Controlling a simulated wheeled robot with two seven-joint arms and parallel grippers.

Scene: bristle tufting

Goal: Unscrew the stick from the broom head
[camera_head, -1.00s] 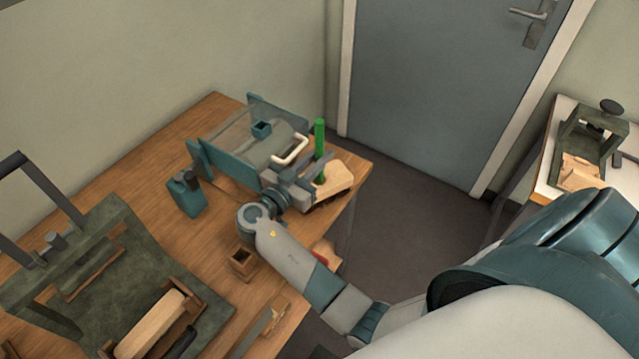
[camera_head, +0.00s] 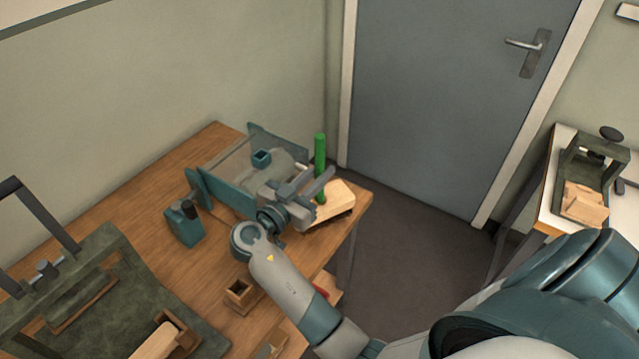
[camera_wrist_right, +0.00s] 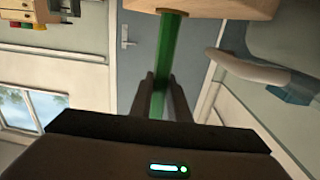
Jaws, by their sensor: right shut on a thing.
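The green stick (camera_head: 320,150) stands upright from the wooden broom head (camera_head: 341,199) at the table's right corner. My right gripper (camera_head: 322,184) is shut on the stick a little above the broom head. In the right wrist view the green stick (camera_wrist_right: 166,60) runs between the two dark fingers (camera_wrist_right: 165,95) and meets the broom head (camera_wrist_right: 215,8) at the top of the picture. I cannot tell whether the stick's end is still threaded into the head. My left gripper is not in view.
A teal frame machine (camera_head: 220,178) stands behind my right gripper, with a teal canister (camera_head: 184,224) to its left. A small wooden box (camera_head: 238,291) lies near the table's front edge. A dark green fixture (camera_head: 95,255) fills the left. Beyond the right edge is open floor.

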